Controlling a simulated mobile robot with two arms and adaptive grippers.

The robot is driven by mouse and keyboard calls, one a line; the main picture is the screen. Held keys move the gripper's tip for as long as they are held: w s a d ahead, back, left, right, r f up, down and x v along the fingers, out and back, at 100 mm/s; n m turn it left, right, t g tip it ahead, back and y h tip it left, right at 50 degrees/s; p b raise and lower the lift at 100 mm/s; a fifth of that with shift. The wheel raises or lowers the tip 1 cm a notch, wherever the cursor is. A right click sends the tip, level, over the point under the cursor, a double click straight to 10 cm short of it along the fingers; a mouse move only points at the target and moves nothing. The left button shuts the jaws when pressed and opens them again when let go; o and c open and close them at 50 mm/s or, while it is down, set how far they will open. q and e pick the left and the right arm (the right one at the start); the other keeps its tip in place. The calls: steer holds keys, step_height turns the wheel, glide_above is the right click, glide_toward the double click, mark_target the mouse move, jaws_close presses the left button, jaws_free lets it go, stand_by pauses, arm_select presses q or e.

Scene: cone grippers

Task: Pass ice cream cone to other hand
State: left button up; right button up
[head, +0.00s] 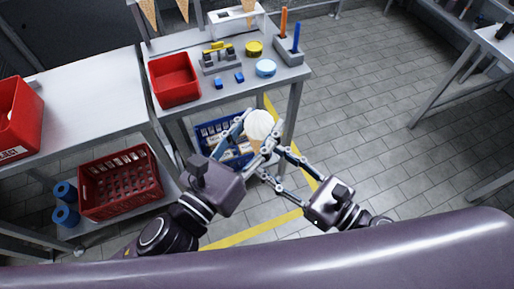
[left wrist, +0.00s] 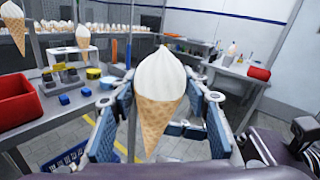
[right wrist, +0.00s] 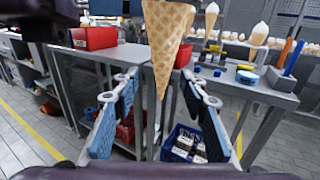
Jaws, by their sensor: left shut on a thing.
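The ice cream cone (head: 258,123), white swirl on a brown waffle cone, is held upright in the air in front of the small work table. My left gripper (head: 257,140) is shut on it; in the left wrist view the cone (left wrist: 159,105) stands between the blue finger pads. My right gripper (head: 274,160) is open and points at the cone from the lower right in the head view. In the right wrist view the waffle part (right wrist: 165,40) shows between and above the spread fingers; its swirl is out of frame there.
The work table holds a red bin (head: 174,80), a yellow tub (head: 254,48), a light blue tub (head: 265,68) and a grey holder with orange and blue handles. A blue crate (head: 210,130) sits below. Open tiled floor lies to the right.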

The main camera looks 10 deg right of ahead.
mark_target(256, 151)
steer(key=shift+x, duration=2.35)
steer(key=c, duration=1)
arm_select(q)
steer(key=o, duration=0.9)
arm_select(e)
steer(key=shift+o, duration=0.2)
arm_select(q)
steer(key=shift+o, duration=0.2)
